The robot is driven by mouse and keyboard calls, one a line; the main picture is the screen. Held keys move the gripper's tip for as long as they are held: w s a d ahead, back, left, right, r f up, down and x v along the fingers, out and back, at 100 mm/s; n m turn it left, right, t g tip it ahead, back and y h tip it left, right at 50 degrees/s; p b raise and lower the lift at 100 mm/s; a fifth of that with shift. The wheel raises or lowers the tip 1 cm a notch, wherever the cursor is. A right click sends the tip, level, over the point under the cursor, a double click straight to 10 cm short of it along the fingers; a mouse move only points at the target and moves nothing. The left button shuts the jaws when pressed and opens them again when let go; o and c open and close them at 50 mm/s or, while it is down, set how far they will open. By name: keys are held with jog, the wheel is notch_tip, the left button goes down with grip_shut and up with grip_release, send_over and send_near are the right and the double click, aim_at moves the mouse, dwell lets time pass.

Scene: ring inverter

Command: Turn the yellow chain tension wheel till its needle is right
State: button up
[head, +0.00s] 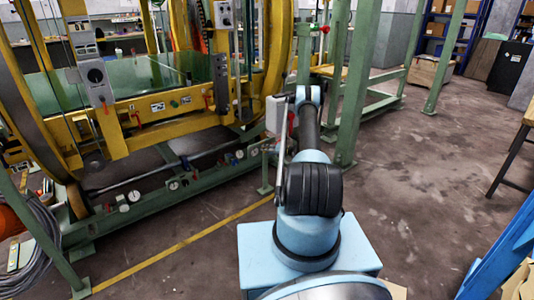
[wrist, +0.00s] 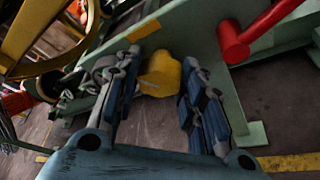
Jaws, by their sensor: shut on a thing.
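The yellow chain tension wheel (wrist: 160,80) shows in the wrist view as a lobed knob in front of a pale green beam. My gripper (wrist: 162,62) has one finger on each side of the wheel and is shut on it. The wheel's needle and its dial cannot be made out in the wrist view. In the head view my arm reaches toward the machine's green base rail; my gripper and the wheel are hidden there. Several small round gauges (head: 174,184) sit along that rail, too small to read.
A red handle (wrist: 233,42) sticks out close to the right of my gripper. The large yellow ring machine (head: 150,110) fills the left, with a green post (head: 350,90) right of my arm. A yellow floor line (head: 185,243) runs in front. Open floor (head: 420,180) lies to the right.

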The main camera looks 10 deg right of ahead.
jog(key=shift+d, duration=0.15)
dwell(0.3)
jog(key=o, duration=1)
jog(key=shift+o, duration=0.2)
jog(key=shift+s, duration=0.1)
jog(key=v, duration=1.2)
